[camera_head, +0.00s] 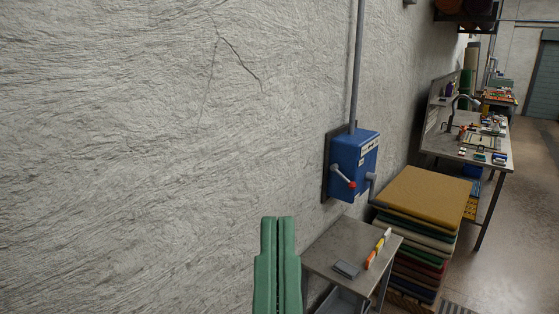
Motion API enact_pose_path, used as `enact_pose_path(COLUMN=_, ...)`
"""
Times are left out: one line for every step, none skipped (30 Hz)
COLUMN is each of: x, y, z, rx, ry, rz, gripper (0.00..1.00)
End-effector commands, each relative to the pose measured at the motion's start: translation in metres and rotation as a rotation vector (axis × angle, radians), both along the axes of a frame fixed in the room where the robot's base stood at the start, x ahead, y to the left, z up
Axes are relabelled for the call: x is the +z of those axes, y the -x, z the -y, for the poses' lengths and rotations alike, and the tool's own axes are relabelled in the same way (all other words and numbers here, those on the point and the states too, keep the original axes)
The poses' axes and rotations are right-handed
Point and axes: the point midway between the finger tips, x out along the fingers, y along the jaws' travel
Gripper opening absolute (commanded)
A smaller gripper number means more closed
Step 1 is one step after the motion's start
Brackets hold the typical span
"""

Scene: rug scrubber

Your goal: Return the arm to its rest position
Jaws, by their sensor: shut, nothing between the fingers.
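My gripper (277,222) shows at the bottom middle of the head view as two green fingers side by side, pointing up in the picture. The fingers are shut with nothing between them. They show against the rough grey wall (130,150), left of a small metal table. The rest of my arm is out of view below the frame.
A blue switch box (350,160) with a red-tipped lever (343,177) is on the wall. The small table (325,247) holds a grey block (346,270) and an orange-and-white tool (377,249). Stacked rugs (425,195) and a cluttered workbench (460,155) stand beyond. Floor at right is clear.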

Motion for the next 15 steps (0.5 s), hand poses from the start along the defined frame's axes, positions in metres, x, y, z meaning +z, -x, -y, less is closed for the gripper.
enact_pose_path(x=0.069, y=-0.003, z=0.0, rx=0.003, ry=-0.003, rz=-0.006, gripper=0.0)
enact_pose_path(x=0.085, y=-0.003, z=-0.001, rx=0.006, ry=-0.005, rz=-0.007, gripper=0.0)
enact_pose_path(x=0.105, y=-0.003, z=-0.001, rx=0.008, ry=-0.006, rz=-0.008, gripper=0.0)
enact_pose_path(x=0.119, y=-0.004, z=-0.001, rx=0.009, ry=-0.008, rz=-0.009, gripper=0.0)
enact_pose_path(x=0.132, y=-0.004, z=-0.001, rx=0.011, ry=-0.009, rz=-0.01, gripper=0.0)
enact_pose_path(x=0.147, y=-0.004, z=-0.001, rx=0.013, ry=-0.012, rz=-0.011, gripper=0.0)
enact_pose_path(x=0.157, y=-0.004, z=-0.002, rx=0.014, ry=-0.012, rz=-0.012, gripper=0.0)
enact_pose_path(x=0.165, y=-0.005, z=-0.002, rx=0.016, ry=-0.013, rz=-0.013, gripper=0.0)
enact_pose_path(x=0.174, y=-0.005, z=-0.002, rx=0.016, ry=-0.014, rz=-0.013, gripper=0.0)
enact_pose_path(x=0.179, y=-0.005, z=-0.002, rx=0.018, ry=-0.014, rz=-0.014, gripper=0.0)
enact_pose_path(x=0.183, y=-0.005, z=-0.002, rx=0.018, ry=-0.015, rz=-0.014, gripper=0.0)
enact_pose_path(x=0.186, y=-0.005, z=-0.002, rx=0.019, ry=-0.016, rz=-0.015, gripper=0.0)
enact_pose_path(x=0.188, y=-0.005, z=-0.002, rx=0.019, ry=-0.017, rz=-0.015, gripper=0.0)
enact_pose_path(x=0.188, y=-0.005, z=-0.002, rx=0.019, ry=-0.017, rz=-0.015, gripper=0.0)
enact_pose_path(x=0.188, y=-0.005, z=-0.002, rx=0.019, ry=-0.017, rz=-0.015, gripper=0.0)
